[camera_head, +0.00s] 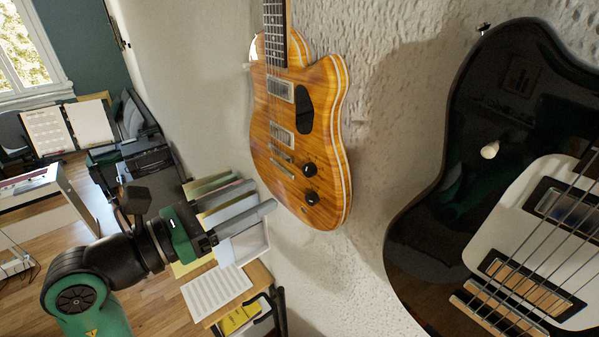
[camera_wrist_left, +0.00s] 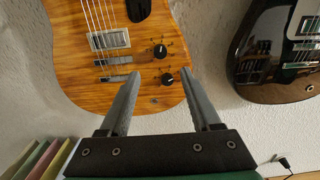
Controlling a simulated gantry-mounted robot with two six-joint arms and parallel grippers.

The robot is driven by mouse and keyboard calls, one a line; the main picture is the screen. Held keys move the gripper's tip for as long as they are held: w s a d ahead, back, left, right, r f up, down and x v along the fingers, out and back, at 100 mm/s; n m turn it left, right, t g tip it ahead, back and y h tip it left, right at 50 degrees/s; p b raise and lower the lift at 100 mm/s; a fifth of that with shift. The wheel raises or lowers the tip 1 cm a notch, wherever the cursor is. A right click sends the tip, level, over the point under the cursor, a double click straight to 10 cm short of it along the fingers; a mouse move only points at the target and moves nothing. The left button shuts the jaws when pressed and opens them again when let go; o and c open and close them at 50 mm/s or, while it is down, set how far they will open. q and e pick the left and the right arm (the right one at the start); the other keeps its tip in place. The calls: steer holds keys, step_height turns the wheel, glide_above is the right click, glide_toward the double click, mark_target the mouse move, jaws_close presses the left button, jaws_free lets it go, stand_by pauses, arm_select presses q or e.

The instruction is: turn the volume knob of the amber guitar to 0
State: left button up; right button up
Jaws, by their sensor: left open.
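The amber guitar (camera_head: 292,135) hangs on the textured wall, its neck pointing up. It has two black knobs near its lower right edge: an upper knob (camera_head: 310,169) and a lower knob (camera_head: 311,198). In the left wrist view the guitar (camera_wrist_left: 105,75) fills the left half, with the upper knob (camera_wrist_left: 160,51) and the lower knob (camera_wrist_left: 167,79) both visible. Each knob has a white mark. My left gripper (camera_head: 265,196) is open and empty, below and left of the knobs, apart from the guitar. In the wrist view its fingertips (camera_wrist_left: 160,76) frame the lower knob. My right gripper is not in view.
A black guitar (camera_head: 420,235) with a white pickguard hangs to the right. Below my left gripper stand a wooden stand with sheet music (camera_head: 216,292) and a rack of papers (camera_head: 240,245). Bare wall (camera_head: 375,110) separates the two guitars.

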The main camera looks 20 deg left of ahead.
mark_target(306, 172)
arm_select(q)
steer(key=p+x, duration=0.1)
steer(key=x, duration=0.7)
steer(key=shift+w+d+r+p, duration=0.2)
steer(key=shift+w+p, duration=0.1)
steer(key=shift+p, duration=0.1)
steer(key=shift+w+d+f, duration=0.1)
steer(key=shift+w+d, duration=0.15)
steer(key=shift+w, duration=0.25)
jaws_close()
